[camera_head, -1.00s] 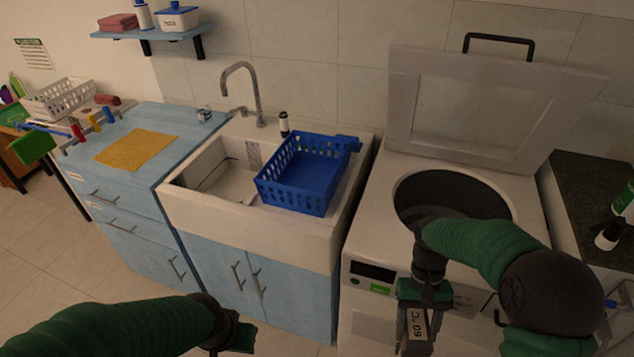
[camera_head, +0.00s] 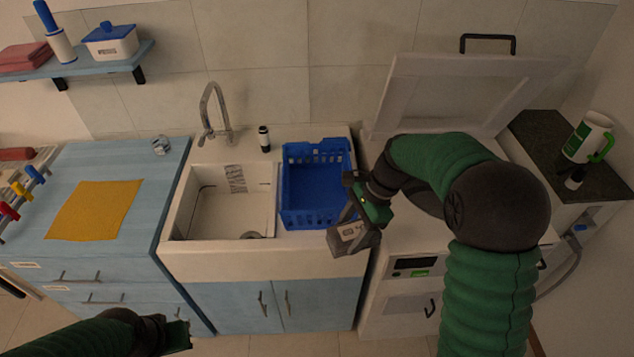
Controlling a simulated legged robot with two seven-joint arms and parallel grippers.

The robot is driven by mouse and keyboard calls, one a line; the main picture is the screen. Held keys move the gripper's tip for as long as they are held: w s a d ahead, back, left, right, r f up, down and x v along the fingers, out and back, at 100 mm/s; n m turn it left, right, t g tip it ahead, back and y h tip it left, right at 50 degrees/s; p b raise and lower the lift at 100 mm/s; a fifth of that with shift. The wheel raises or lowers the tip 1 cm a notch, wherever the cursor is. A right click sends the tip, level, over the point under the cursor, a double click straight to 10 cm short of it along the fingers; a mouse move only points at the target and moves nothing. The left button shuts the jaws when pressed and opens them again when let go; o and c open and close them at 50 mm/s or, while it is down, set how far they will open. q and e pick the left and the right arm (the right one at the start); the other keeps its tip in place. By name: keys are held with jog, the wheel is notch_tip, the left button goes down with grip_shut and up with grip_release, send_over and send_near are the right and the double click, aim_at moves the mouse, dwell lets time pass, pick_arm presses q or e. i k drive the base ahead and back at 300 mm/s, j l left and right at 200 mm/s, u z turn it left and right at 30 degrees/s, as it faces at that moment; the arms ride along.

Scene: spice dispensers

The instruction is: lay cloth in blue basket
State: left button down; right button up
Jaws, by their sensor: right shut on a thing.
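The blue basket (camera_head: 318,218) sits on the right part of the sink, with its open top up and no object visible inside. My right gripper (camera_head: 354,216) is just right of the basket's right rim, shut on a small grey thing that looks like a folded grey cloth (camera_head: 362,243) with a pale label. The held cloth hangs near the basket's front right corner, apart from the basket floor. A flat yellow cloth (camera_head: 95,210) lies on the blue counter at left. My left gripper (camera_head: 180,337) is low at the left, its fingers too unclear to judge.
The sink bowl (camera_head: 228,205) lies left of the basket, with a tap (camera_head: 207,125) behind it. A top-loading washer (camera_head: 405,300) stands at right with its lid (camera_head: 440,90) raised.

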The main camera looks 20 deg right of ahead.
aim_at(317, 195)
jog(key=i, duration=0.9)
